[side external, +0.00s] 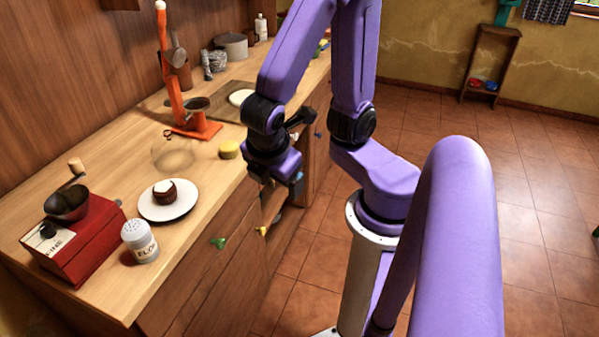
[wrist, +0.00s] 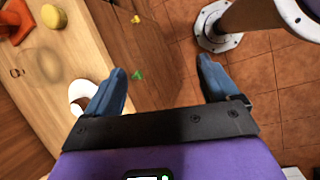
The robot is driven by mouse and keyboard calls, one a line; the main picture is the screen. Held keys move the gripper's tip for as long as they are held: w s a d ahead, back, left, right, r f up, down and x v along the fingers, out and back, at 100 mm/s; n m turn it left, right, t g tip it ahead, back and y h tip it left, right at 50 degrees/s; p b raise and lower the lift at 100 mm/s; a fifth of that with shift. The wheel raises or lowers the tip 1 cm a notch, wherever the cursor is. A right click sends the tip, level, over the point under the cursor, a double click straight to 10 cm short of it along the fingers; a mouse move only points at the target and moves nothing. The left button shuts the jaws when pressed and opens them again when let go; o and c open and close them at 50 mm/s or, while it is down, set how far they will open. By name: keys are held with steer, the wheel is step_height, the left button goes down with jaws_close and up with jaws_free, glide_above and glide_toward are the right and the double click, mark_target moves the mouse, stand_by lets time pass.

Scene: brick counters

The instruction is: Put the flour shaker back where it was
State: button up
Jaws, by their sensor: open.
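The flour shaker (side external: 141,241) is a white can with a perforated lid and dark lettering. In the side view it stands upright on the wooden counter (side external: 215,182), near the front edge, between the red grinder and the white plate. I cannot make it out in the wrist view. My gripper (side external: 291,192) hangs beside the counter's front edge, well to the right of the shaker and apart from it. In the wrist view my gripper (wrist: 162,85) has its two blue fingers wide apart with nothing between them, above the drawer fronts and the tiled floor.
A red grinder (side external: 88,246) stands left of the shaker. A white plate (side external: 184,208) holds a small brown cake (side external: 164,192). A yellow round thing (side external: 229,150) and an orange stand (side external: 190,128) are farther back. Green (side external: 218,243) and yellow knobs jut from the drawer fronts.

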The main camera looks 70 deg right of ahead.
steer(key=s+r+m+g+y, duration=0.1)
steer(key=s+r+m+y, duration=0.1)
steer(key=s+y, duration=0.3)
steer(key=shift+s+a+r, duration=0.15)
steer(key=shift+a+r, duration=0.25)
steer(key=shift+r, duration=0.15)
